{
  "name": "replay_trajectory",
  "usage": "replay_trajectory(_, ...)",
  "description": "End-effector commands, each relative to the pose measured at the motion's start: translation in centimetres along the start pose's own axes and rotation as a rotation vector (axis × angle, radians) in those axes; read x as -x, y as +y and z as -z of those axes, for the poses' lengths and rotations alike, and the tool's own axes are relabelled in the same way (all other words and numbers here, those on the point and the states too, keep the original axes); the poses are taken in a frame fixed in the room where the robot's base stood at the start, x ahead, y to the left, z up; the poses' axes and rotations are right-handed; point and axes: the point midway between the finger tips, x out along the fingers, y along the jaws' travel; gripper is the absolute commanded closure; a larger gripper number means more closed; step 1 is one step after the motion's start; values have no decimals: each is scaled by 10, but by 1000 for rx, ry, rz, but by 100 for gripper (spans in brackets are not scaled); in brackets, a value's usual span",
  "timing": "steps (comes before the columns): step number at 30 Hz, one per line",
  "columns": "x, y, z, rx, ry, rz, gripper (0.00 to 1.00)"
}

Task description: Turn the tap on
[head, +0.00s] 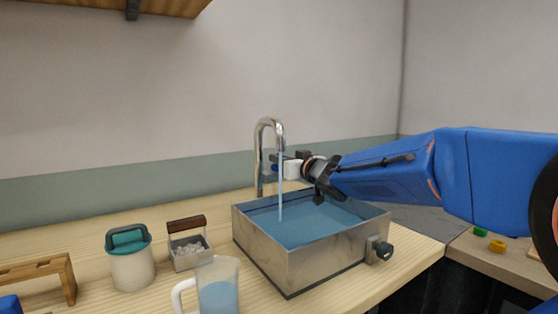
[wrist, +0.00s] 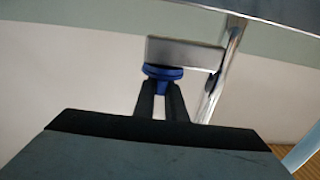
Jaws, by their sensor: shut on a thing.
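The chrome tap (head: 259,160) rises behind the sink, its spout bent over towards the basin. A thin pale blue stream of water (head: 280,200) runs from the spout into the sink (head: 296,262). My gripper (head: 279,166) reaches in from the right beside the tap's pipe, partly behind the stream. In the wrist view my gripper's dark fingers (wrist: 163,84) are shut on a blue knob (wrist: 163,71) below a grey block (wrist: 185,53). That block meets the chrome pipe (wrist: 222,75). In the head view the fingertips are hard to make out.
A glass jug (head: 219,290) with blue liquid, a lidded jar (head: 132,268) and a small wooden-handled basket (head: 188,256) stand left of the sink. A wooden rack (head: 40,268) is at far left. A dark knob (head: 384,251) sticks out from the sink's front right.

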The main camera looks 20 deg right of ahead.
Motion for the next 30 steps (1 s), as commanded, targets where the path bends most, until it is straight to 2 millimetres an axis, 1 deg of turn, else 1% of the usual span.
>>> replay_trajectory(5,1,0,-1,0,-2,-1,100)
replay_trajectory(6,1,0,-1,0,-2,-1,87)
replay_trajectory(8,1,0,-1,0,-2,-1,72)
replay_trajectory(9,1,0,-2,0,-2,-1,70)
replay_trajectory(17,1,0,-2,0,-2,-1,70)
replay_trajectory(20,4,0,-2,0,-2,-1,70)
replay_trajectory(23,13,0,-2,-1,-2,-2,70)
replay_trajectory(26,28,0,-1,1,-1,-2,70)
replay_trajectory(30,52,0,-1,0,-1,-2,70)
